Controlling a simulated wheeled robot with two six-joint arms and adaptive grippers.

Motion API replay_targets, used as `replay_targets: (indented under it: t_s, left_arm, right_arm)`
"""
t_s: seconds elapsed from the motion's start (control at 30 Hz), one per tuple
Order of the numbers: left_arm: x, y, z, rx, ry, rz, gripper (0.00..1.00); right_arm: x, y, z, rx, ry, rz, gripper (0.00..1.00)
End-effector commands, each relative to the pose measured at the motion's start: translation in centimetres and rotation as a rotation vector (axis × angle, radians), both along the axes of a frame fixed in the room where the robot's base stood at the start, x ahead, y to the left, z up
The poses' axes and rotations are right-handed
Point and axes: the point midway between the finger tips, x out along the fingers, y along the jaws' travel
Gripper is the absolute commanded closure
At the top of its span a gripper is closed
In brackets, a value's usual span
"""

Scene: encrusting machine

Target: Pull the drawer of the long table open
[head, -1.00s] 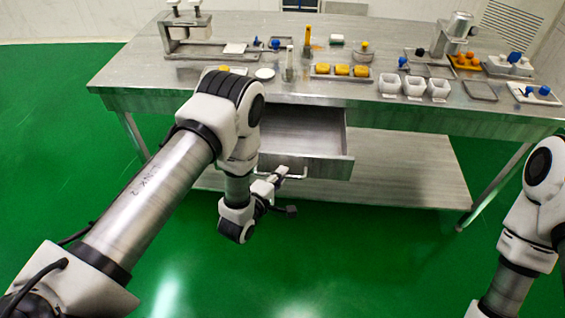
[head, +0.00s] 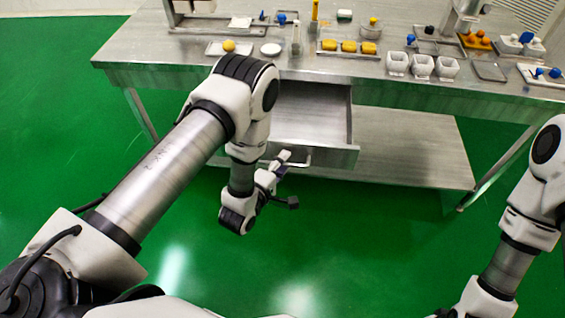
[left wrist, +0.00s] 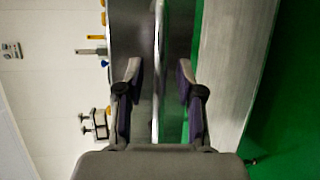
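The long metal table (head: 420,84) stands ahead. Its drawer (head: 310,112) is pulled out from under the top, and its empty inside shows. A bar handle (head: 302,163) runs along the drawer front; in the left wrist view the handle (left wrist: 158,50) is an upright bright bar. My left gripper (head: 279,165) is at the left part of the handle. In the left wrist view the left gripper (left wrist: 158,78) has its fingers apart, with the bar lined up in the gap and touching neither finger. My left arm hides the drawer's left side. My right gripper is out of view.
The tabletop holds yellow pieces on a tray (head: 322,51), white cups (head: 422,66), a white dish (head: 271,49) and other small items. A lower shelf (head: 410,150) lies under the table. The green floor (head: 350,240) in front is clear.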

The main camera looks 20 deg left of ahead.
Motion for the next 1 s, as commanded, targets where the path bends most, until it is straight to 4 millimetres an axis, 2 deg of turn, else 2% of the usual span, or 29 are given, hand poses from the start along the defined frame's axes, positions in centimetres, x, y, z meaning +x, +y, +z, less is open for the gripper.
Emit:
replay_targets:
  t_s: [0.17,0.33,0.37,0.4,0.43,0.47,0.6,0.7,0.9,0.93,1.0]
  left_arm:
    - [0.1,0.0,0.6,0.000,-0.001,-0.001,0.63]
    - [0.1,0.0,4.0,0.000,-0.006,-0.001,0.63]
    - [0.2,0.0,4.9,-0.001,-0.009,0.000,0.60]
    - [0.2,0.0,6.0,-0.001,-0.011,0.000,0.44]
    - [0.2,0.0,6.7,0.000,-0.012,0.001,0.32]
    - [0.2,0.1,7.4,0.000,-0.014,0.002,0.27]
    - [0.2,0.2,9.9,0.002,-0.013,0.007,0.28]
    - [0.3,0.3,10.7,0.002,-0.014,0.008,0.28]
    - [0.3,0.3,10.9,0.003,-0.015,0.008,0.28]
    - [-1.3,0.4,6.3,0.032,0.190,0.007,0.28]
    - [-1.4,0.4,6.3,0.032,0.190,0.007,0.32]
  right_arm:
    - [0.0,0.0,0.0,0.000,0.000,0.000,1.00]
    - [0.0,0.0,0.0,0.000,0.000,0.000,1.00]
    - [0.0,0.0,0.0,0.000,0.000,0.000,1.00]
    - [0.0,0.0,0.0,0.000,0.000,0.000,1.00]
    - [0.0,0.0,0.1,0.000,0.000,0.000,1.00]
    - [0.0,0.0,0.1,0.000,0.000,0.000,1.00]
    - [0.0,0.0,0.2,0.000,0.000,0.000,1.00]
    - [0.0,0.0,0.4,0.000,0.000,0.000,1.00]
    - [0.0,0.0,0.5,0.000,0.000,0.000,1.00]
    - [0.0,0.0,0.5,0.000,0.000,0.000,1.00]
    - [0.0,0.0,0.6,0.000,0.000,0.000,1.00]
